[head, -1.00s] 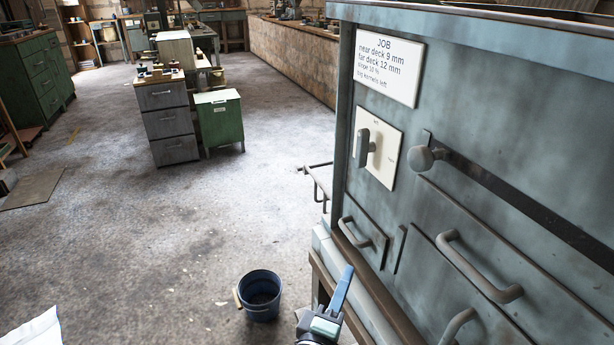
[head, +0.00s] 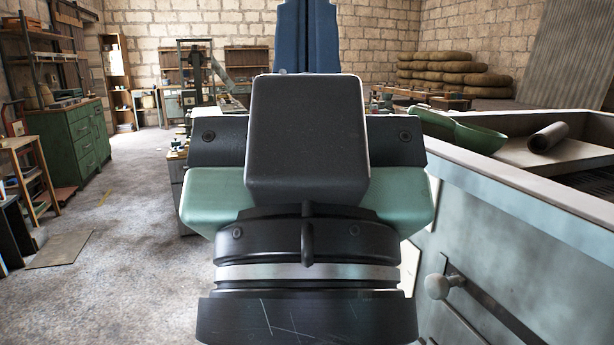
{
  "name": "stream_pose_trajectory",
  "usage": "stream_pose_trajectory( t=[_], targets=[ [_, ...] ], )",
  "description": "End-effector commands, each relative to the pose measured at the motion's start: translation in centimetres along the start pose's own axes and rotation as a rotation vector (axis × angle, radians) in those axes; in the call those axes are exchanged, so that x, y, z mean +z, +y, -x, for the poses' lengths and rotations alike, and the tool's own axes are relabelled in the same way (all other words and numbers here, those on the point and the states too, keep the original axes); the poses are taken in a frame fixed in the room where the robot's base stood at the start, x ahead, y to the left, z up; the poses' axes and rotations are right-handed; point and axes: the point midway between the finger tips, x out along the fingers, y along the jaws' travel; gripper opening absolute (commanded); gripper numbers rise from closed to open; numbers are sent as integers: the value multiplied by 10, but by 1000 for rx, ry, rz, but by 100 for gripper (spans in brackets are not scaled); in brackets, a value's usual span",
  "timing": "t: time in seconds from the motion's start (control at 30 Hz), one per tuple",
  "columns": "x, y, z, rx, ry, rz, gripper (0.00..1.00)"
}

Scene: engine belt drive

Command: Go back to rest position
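My gripper (head: 307,8) fills the middle of the head view, seen from behind. Its dark and pale-green body hides much of the scene. Two blue fingers point up and away, side by side with only a thin seam between them. Their far tips reach the top edge of the picture. I see nothing held between them.
A grey-blue machine (head: 520,245) with a round-knobbed lever (head: 440,286) stands close on the right. A green scoop-like part (head: 455,130) and a dark roll (head: 548,137) are at its top. A green cabinet (head: 88,140) stands far left. Floor (head: 125,240) at left is open.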

Motion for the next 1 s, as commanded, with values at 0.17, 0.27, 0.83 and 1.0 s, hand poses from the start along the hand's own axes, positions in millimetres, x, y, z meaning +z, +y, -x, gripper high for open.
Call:
stream_pose_trajectory(
  t=[0.17, 0.27, 0.83, 1.0],
  targets=[
    [-50, 0, -55, 0, -2, 2, 0],
    [-72, 0, -78, 0, -2, 2, 0],
    [-178, -1, -191, -1, -3, 2, 0],
    [-186, -1, -200, -1, -3, 2, 0]
  ],
)
